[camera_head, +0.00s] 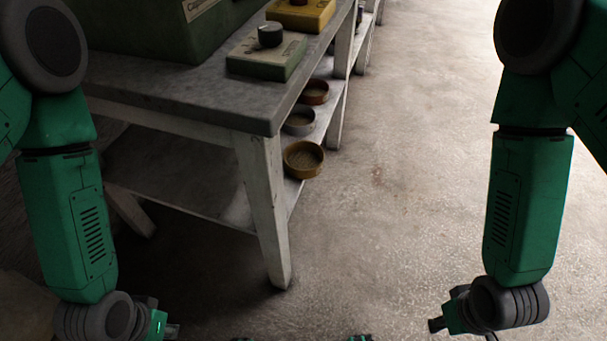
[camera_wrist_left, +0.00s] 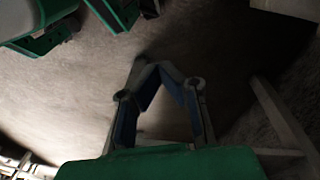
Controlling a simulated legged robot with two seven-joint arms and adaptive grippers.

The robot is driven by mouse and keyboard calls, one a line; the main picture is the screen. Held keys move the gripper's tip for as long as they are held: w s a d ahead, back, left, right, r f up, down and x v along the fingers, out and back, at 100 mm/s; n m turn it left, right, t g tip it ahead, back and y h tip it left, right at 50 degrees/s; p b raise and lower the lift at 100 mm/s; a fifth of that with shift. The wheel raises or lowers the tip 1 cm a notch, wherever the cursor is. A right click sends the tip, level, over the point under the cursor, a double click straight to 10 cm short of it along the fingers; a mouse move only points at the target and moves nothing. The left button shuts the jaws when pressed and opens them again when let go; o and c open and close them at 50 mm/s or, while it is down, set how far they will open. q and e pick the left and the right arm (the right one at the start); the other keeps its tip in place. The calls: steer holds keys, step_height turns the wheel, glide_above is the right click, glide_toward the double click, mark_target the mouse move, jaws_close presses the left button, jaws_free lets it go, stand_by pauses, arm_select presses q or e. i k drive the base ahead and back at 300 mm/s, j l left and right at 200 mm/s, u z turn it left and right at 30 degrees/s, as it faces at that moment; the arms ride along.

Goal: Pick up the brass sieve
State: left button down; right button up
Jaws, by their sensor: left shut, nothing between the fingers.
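The brass sieve (camera_head: 303,160) is a round, shallow, yellow-brown pan with a mesh bottom. It sits at the near end of the row on the low shelf under the workbench, by the front leg. My left gripper (camera_wrist_left: 170,70) shows in the left wrist view with its fingers closed together and nothing between them. In the head view only its wrist (camera_head: 148,318) shows at the bottom left, well away from the sieve. My right wrist (camera_head: 490,308) is at the bottom right, far from the sieve; its fingers cannot be made out. The sieve is not seen in the wrist view.
A grey sieve (camera_head: 299,121) and a red sieve (camera_head: 315,92) stand behind it on the shelf. The workbench top (camera_head: 190,92) overhangs them, with its white leg (camera_head: 263,205) close to the left. Boxes (camera_head: 268,56) stand on top. The floor (camera_head: 420,190) to the right is clear.

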mark_target(304, 161)
steer(key=k+u, duration=0.25)
steer(key=u, duration=0.15)
steer(key=k+j+u, duration=0.1)
steer(key=k+u, duration=0.15)
steer(key=u, duration=0.2)
steer(key=l+u, duration=0.25)
steer(key=l, duration=0.4)
steer(key=l+u, duration=0.3)
steer(key=l, duration=0.3)
steer(key=k+l+u, duration=0.1)
steer(key=l+u, duration=0.15)
steer(key=l, duration=0.4)
steer(key=k+l, duration=0.1)
steer(key=l, duration=0.3)
